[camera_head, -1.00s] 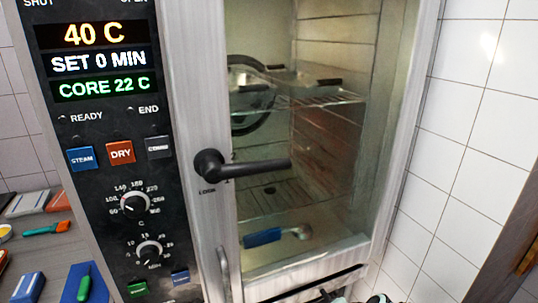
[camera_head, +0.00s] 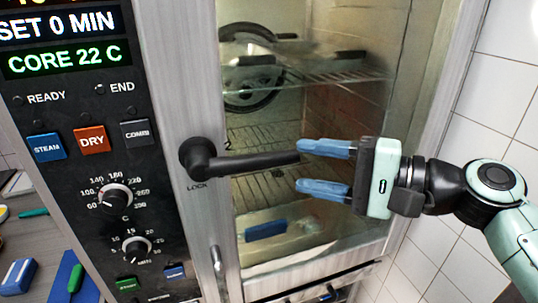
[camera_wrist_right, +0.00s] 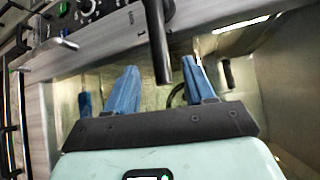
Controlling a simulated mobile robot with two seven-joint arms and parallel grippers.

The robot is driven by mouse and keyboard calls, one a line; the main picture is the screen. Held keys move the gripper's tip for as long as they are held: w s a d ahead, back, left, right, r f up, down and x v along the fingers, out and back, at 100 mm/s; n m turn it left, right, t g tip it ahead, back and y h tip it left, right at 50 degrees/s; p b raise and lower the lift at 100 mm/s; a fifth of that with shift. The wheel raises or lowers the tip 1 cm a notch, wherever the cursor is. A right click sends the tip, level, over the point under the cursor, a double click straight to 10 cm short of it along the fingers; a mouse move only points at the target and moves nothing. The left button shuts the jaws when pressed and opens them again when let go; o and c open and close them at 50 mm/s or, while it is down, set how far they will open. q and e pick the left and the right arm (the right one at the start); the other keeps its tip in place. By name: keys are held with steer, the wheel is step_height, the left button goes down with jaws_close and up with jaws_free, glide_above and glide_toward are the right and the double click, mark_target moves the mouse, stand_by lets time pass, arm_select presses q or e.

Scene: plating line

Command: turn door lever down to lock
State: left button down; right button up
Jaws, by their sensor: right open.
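The black door lever (camera_head: 245,163) sticks out level to the right from its round hub on the door's metal frame, with the word LOCK printed below the hub. My right gripper (camera_head: 302,168) has its two blue fingers spread, pointing left at the lever's free end. In the head view the lever's tip reaches the fingertips, nearer the upper one. In the right wrist view the lever (camera_wrist_right: 158,40) comes down between the two open fingers, with a gap visible on each side. Contact does not show. My left gripper is not in view.
The control panel (camera_head: 88,110) with buttons and knobs stands left of the door. Behind the glass are wire racks (camera_head: 265,135) and a blue-handled item (camera_head: 265,231). A vertical pull handle (camera_head: 216,262) sits below the lever. A tiled wall (camera_head: 500,95) is close on the right.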

mark_target(280, 162)
steer(key=p+x, duration=0.1)
steer(key=x, duration=0.6)
steer(key=shift+w+a+f, duration=0.1)
steer(key=shift+w+a, duration=0.15)
steer(key=shift+a, duration=0.05)
jaws_close()
